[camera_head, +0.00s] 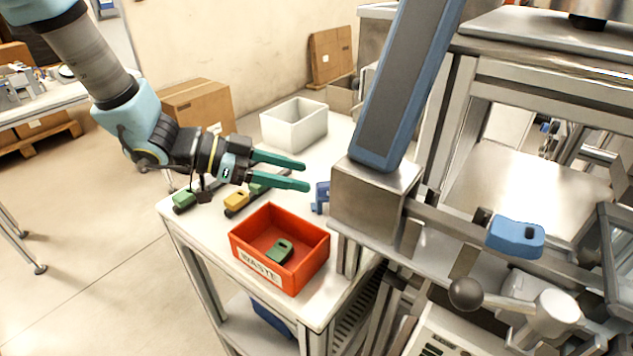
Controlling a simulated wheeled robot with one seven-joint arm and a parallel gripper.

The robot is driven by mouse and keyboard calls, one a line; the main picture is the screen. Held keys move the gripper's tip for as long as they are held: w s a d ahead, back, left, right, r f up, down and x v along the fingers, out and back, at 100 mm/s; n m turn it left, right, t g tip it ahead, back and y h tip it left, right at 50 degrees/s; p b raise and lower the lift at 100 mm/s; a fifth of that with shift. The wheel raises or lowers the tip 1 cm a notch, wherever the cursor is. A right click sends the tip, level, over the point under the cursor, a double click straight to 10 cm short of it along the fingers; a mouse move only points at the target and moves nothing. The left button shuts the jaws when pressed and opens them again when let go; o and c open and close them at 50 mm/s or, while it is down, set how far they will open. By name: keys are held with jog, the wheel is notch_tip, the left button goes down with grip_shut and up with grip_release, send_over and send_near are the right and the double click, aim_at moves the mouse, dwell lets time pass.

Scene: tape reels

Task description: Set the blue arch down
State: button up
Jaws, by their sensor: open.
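A small blue arch (320,197) stands on the white table (195,228), close against the left side of a metal block of the machine. The block may hide part of it. My gripper (305,175) points right with its two green fingers apart and nothing between them. The fingertips are just left of the arch and a little above it in the picture. I see a gap between the fingers and the arch, but cannot tell the exact height.
A red waste bin (254,267) with a green piece (280,251) inside sits at the table's front. A yellow piece (236,201) and a green piece (185,201) lie behind it. A white bin (294,124) stands farther back. The metal block (372,207) bounds the right.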

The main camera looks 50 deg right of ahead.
jog(key=v, duration=0.5)
jog(key=shift+w+a+r, duration=0.2)
jog(key=shift+a, duration=0.1)
jog(key=w+a+n+t+h, duration=0.15)
jog(key=w+n+t, duration=0.3)
jog(key=w, duration=0.45)
jog(key=w+a+n+t, duration=0.3)
jog(key=w+t, duration=0.3)
jog(key=w, duration=0.3)
jog(key=w+a+f+n+t+y, duration=0.2)
jog(key=w+a+n+t+y, duration=0.3)
jog(key=w+a, duration=0.6)
jog(key=s+a+n+y, duration=0.2)
jog(key=a+n+y, duration=0.4)
jog(key=a, duration=1)
jog(key=s+a+f+n+g, duration=0.1)
jog(key=s+a+n+g, duration=0.3)
jog(key=s+a+n, duration=0.3)
jog(key=s+a, duration=0.1)
jog(key=s, duration=0.1)
jog(key=shift+s+a+f, duration=0.2)
jog(key=shift+s+f, duration=0.1)
jog(key=shift+s, duration=0.05)
